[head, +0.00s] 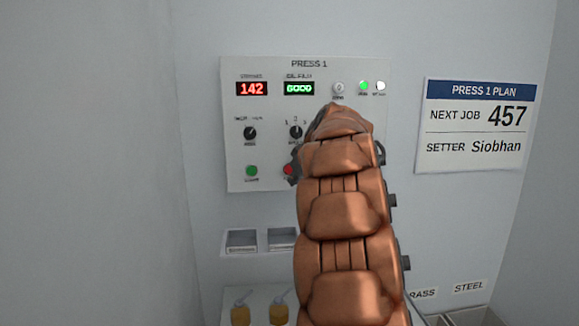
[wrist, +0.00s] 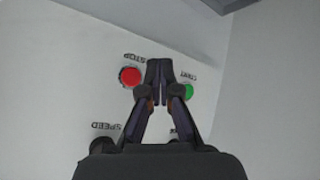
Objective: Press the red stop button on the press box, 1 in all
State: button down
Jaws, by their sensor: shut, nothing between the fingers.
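The press box (head: 268,140) is a pale panel labelled PRESS 1 on the back wall. Its red stop button (head: 288,170) sits low on the panel, partly hidden behind my arm in the head view. In the wrist view the round red button (wrist: 130,76) shows whole, beside an upside-down STOP label. My gripper (wrist: 160,64) is shut and empty. Its fingertips lie in the picture just right of the red button, between it and the green start button (wrist: 187,91). I cannot tell whether the tips touch the panel. In the head view my arm hides most of the gripper.
A plan sign (head: 472,125) hangs to the right. Small trays (head: 242,240) and yellow-bodied items (head: 240,313) are below.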

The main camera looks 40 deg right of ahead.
aim_at(289, 169)
jog(key=shift+w+d+p, duration=0.85)
jog(key=shift+w+d, duration=0.05)
jog(key=shift+w, duration=0.25)
jog(key=shift+w+d+p, duration=0.8)
jog(key=shift+w+d, duration=0.1)
jog(key=shift+w, duration=0.25)
jog(key=shift+w, duration=0.1)
jog(key=shift+w+d, duration=0.25)
jog(key=shift+w+d, duration=0.2)
jog(key=shift+w, duration=0.1)
dwell(0.6)
jog(key=shift+s+a+f, duration=0.1)
dwell(0.3)
jog(key=shift+s+b, duration=0.1)
jog(key=shift+b, duration=0.4)
jog(key=shift+s+a+b, duration=0.35)
jog(key=shift+s+b, duration=0.1)
jog(key=shift+b, duration=0.05)
